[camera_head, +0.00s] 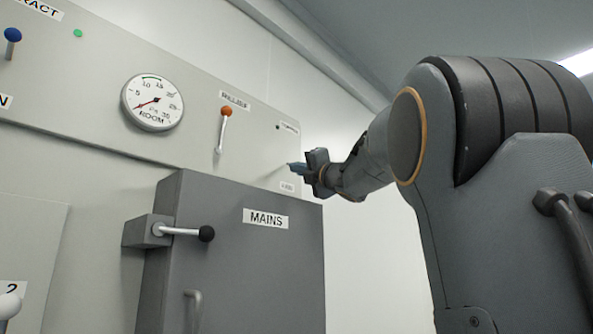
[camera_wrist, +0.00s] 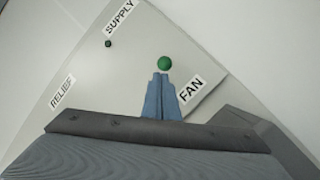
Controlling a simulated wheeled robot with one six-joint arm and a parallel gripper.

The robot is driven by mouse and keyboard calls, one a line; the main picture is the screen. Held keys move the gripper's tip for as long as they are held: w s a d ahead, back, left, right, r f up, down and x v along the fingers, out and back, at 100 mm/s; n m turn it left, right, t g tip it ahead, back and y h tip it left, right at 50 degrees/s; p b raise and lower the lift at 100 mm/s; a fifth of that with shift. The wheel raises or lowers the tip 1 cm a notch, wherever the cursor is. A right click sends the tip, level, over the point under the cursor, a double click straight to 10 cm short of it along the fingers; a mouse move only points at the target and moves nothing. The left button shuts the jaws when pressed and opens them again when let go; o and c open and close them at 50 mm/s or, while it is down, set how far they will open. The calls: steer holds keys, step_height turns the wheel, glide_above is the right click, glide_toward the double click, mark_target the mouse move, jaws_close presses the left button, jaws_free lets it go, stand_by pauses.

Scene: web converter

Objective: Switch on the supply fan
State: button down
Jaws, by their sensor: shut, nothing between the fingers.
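In the wrist view a round green knob (camera_wrist: 165,63) shows on the pale panel, between the SUPPLY label (camera_wrist: 120,17) and the FAN label (camera_wrist: 191,90). My gripper (camera_wrist: 162,77) is shut and empty, its blue fingertips just below the knob in the picture. I cannot tell whether they touch it. A small dark lamp (camera_wrist: 108,44) sits beside the SUPPLY label. In the head view my gripper (camera_head: 291,166) is at the panel's right end, above a small label (camera_head: 287,187). The green knob cannot be made out there.
A grey MAINS cabinet (camera_head: 240,250) stands below the panel, with a black-knobbed handle (camera_head: 206,233). Left of my gripper are an orange-knobbed lever (camera_head: 226,112) and a round ROOM gauge (camera_head: 153,102). A blue-knobbed lever (camera_head: 13,35) is at far left.

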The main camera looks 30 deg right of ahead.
steer(key=r, duration=0.1)
steer(key=s+r, duration=0.1)
steer(key=r, duration=0.1)
steer(key=shift+d+p, duration=0.2)
steer(key=shift+p, duration=0.1)
steer(key=shift+a+f, duration=0.1)
steer(key=s+a+r+b, duration=0.1)
steer(key=s+b, duration=0.3)
steer(key=s, duration=0.7)
steer(key=shift+s+a+r, duration=0.15)
steer(key=shift+r, duration=0.6)
